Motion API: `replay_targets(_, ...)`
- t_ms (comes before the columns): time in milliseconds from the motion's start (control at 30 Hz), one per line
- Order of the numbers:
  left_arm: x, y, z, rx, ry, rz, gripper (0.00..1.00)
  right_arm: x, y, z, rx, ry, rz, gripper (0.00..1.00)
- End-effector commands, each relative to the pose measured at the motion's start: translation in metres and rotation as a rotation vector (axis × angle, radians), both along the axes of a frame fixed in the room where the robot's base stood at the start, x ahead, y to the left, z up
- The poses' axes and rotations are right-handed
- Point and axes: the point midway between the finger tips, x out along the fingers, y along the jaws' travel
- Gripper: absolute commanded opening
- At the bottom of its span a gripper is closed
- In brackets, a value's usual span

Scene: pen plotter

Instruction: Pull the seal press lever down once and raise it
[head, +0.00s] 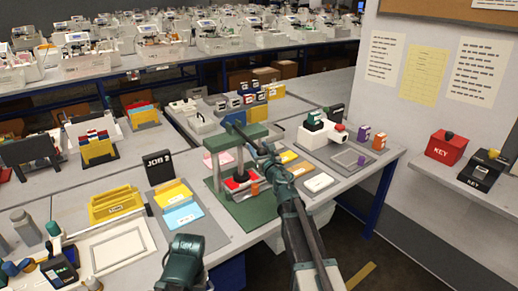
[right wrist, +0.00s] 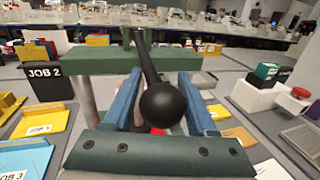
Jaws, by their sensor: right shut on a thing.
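The seal press (head: 228,143) has a green frame on grey posts above a green base, standing near the front of the table. A black and red part (head: 238,182) sits between the posts. Its dark lever (head: 240,132) reaches from the top of the frame toward my right gripper (head: 264,155). In the right wrist view, the lever's round black knob (right wrist: 170,106) is between the two blue fingers of my right gripper, which is shut on it. The shaft runs away from the knob over the green crossbar (right wrist: 95,61). A dark teal part of my left arm shows at the bottom; its jaws do not show.
Left of the press stand a black JOB 2 sign (head: 158,163) and yellow and blue cards (head: 183,214). A grey tray (head: 350,158) and colored stamps are to the right.

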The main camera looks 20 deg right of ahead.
Motion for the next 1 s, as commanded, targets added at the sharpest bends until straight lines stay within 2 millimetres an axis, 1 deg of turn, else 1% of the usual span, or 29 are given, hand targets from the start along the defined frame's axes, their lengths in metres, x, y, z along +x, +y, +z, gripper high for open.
replay_targets(33,0.000,0.000,0.000,0.000,0.000,0.000,0.35,0.000,-0.003,0.000,0.001,0.000,-0.008,0.00)
replay_targets(367,0.000,0.000,0.001,0.000,0.000,0.000,0.35,0.000,-0.004,0.001,0.002,0.000,-0.012,0.00)
replay_targets(567,0.000,0.000,0.007,0.000,0.000,0.000,0.35,0.000,-0.005,0.007,0.004,0.000,-0.013,0.00)
replay_targets(767,0.000,0.000,0.021,0.000,0.000,0.000,0.35,-0.001,-0.006,0.021,0.006,-0.001,-0.013,0.00)
replay_targets(1000,0.000,0.000,0.048,0.000,0.000,0.000,0.35,0.001,-0.006,0.048,0.007,0.000,-0.013,0.00)
